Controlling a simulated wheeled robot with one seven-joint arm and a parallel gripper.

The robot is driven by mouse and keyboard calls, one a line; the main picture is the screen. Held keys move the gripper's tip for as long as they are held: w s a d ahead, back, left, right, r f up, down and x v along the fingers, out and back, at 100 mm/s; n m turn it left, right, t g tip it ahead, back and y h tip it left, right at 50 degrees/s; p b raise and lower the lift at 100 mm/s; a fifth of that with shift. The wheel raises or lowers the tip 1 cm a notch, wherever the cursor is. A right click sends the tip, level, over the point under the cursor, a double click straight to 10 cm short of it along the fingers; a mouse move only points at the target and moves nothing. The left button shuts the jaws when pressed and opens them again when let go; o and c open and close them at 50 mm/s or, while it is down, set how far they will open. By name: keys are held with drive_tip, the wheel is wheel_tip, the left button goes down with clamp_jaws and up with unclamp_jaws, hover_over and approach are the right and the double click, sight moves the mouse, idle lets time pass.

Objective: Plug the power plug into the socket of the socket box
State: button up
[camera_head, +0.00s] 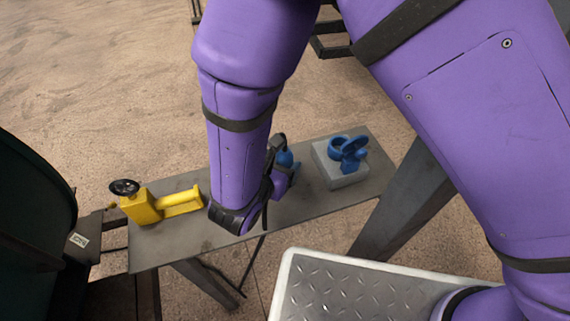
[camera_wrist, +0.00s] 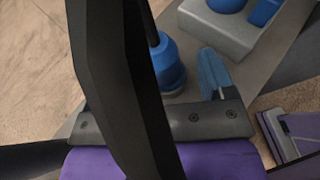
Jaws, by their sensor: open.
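The blue power plug (camera_head: 285,158) is on the grey table beside my gripper (camera_head: 277,165), which partly hides it. In the wrist view the rounded blue plug (camera_wrist: 168,65) shows with a black cable at its top, next to a dark bar of my gripper. My gripper is open; I cannot tell whether it touches the plug. Another flat blue piece (camera_wrist: 214,72) shows to its right; I cannot tell what it belongs to. The socket box (camera_head: 342,174) is a light grey block to the right, with a blue socket (camera_head: 337,147) and a raised blue lid (camera_head: 353,146) on top.
A yellow device (camera_head: 165,204) with a black handwheel (camera_head: 124,187) stands at the table's left end. The narrow grey table (camera_head: 165,248) has bare room along its front edge. A metal tread-plate platform (camera_head: 345,295) is in front, and a dark green body (camera_head: 30,215) is at left.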

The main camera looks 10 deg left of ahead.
drive_tip(key=x, duration=0.4)
drive_tip(key=shift+s+a+f, duration=0.1)
drive_tip(key=shift+f, duration=0.1)
drive_tip(key=c, duration=1.1)
drive_tip(key=shift+r, duration=0.1)
